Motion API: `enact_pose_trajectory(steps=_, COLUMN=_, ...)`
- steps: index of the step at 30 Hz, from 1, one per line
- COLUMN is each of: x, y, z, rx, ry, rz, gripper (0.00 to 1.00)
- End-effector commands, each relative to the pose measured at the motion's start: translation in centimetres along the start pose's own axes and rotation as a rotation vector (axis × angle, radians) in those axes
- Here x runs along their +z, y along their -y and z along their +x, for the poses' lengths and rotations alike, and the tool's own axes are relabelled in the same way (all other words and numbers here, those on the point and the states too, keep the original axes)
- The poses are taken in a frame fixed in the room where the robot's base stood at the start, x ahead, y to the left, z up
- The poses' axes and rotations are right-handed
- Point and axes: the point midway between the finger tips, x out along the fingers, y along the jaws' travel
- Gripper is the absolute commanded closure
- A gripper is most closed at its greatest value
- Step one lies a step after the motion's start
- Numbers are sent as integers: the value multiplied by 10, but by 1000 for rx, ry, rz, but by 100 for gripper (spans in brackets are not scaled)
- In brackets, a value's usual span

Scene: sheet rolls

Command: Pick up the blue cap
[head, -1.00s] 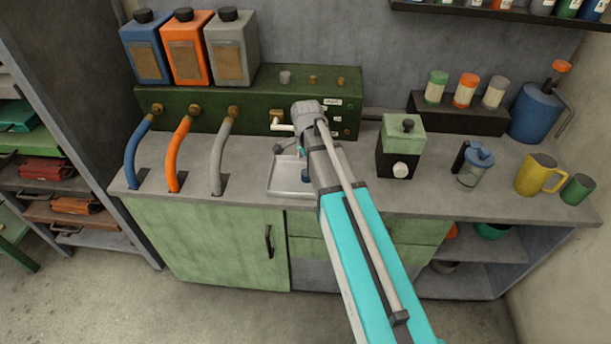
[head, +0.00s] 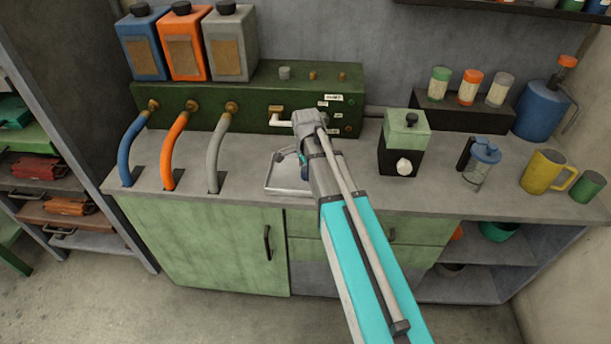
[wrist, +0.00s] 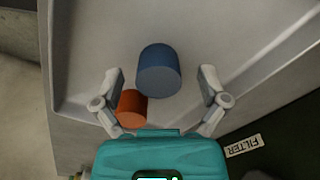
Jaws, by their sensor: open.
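The blue cap (wrist: 159,70) is a short blue cylinder in a pale tray (wrist: 225,35), seen in the wrist view. My gripper (wrist: 161,78) is open, with one finger to the left of the blue cap and one to the right. Gaps show between the fingers and the cap, and nothing is held. A smaller orange cap (wrist: 131,108) is beside the blue one, close to the left finger. In the head view my arm hides most of the gripper over the tray (head: 283,188), and I cannot make out the blue cap clearly there.
A green dispenser block (head: 245,105) with a white spout stands behind the tray, and a FILTER label (wrist: 243,145) shows near the gripper. A green and black grinder (head: 402,140) is to the right. Blue, orange and grey hoses (head: 172,150) are to the left.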

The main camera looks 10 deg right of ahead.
Motion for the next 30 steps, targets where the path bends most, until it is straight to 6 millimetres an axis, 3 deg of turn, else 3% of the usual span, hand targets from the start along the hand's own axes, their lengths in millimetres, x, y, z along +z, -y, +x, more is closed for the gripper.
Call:
enact_pose_trajectory(steps=17, x=0, y=0, z=0, rx=0, ry=0, rz=0, gripper=7)
enact_pose_trajectory(steps=27, x=0, y=0, z=0, rx=0, ry=0, rz=1, gripper=70)
enact_pose_trajectory(steps=29, x=0, y=0, z=0, rx=0, ry=0, rz=1, gripper=79)
enact_pose_trajectory(steps=30, x=0, y=0, z=0, rx=0, ry=0, rz=1, gripper=79)
